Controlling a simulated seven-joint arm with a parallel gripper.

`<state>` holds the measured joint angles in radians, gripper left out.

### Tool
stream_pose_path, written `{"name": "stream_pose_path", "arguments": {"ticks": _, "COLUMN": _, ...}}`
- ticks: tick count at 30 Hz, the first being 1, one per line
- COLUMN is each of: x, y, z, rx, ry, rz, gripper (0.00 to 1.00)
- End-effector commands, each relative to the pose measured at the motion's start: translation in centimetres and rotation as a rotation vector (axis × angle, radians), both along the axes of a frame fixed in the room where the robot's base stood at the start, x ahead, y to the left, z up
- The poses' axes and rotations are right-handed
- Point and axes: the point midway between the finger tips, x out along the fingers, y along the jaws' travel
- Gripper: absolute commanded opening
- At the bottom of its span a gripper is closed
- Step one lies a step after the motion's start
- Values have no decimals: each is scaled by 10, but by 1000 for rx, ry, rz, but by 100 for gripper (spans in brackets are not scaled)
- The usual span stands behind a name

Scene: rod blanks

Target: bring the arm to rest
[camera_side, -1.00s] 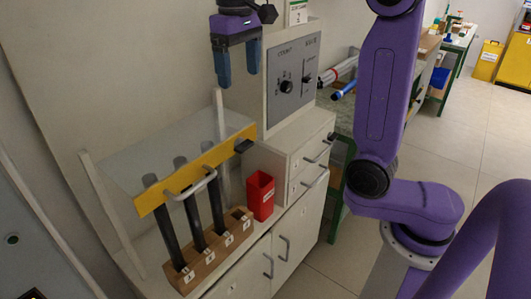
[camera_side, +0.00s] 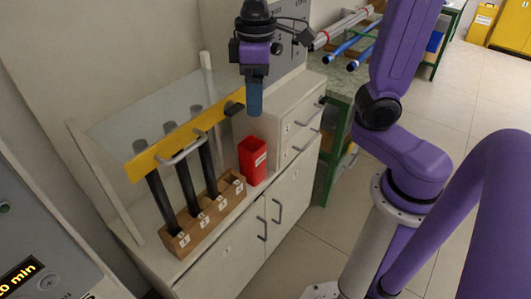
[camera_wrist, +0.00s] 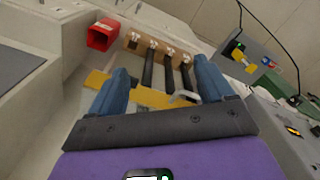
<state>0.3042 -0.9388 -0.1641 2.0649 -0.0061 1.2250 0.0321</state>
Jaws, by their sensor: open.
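My gripper (camera_side: 255,98) hangs in the air, pointing down, above the red bin and the right end of the rack. It is seen nearly edge-on in the side view. In the wrist view its two blue fingers stand wide apart with nothing held between them, so my gripper (camera_wrist: 160,78) is open and empty. Three black rods (camera_side: 187,188) stand in a wooden block (camera_side: 178,243) with numbered labels, behind a yellow bar (camera_side: 165,160) with a grey handle. The block's rightmost place looks empty. The rods also show in the wrist view (camera_wrist: 168,72).
A red bin (camera_side: 252,160) stands beside the block, left of the white drawer unit (camera_side: 285,130). A clear panel (camera_side: 150,115) lies behind the yellow bar. A green-framed table (camera_side: 345,100) with long tubes is at the back right.

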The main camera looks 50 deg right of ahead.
Motion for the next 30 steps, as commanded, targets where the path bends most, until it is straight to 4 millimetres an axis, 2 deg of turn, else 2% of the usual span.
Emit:
{"name": "stream_pose_path", "arguments": {"ticks": 8, "x": -53, "y": -11, "z": -28, "rx": 5, "ry": -2, "rz": 174, "gripper": 81}}
{"name": "stream_pose_path", "arguments": {"ticks": 21, "x": -140, "y": -42, "z": -70, "rx": 12, "ry": -3, "rz": 428, "gripper": 81}}
{"name": "stream_pose_path", "arguments": {"ticks": 25, "x": -155, "y": -48, "z": -77, "rx": 14, "ry": -4, "rz": 472, "gripper": 81}}
{"name": "stream_pose_path", "arguments": {"ticks": 30, "x": -162, "y": -51, "z": -80, "rx": 15, "ry": -5, "rz": 494, "gripper": 81}}
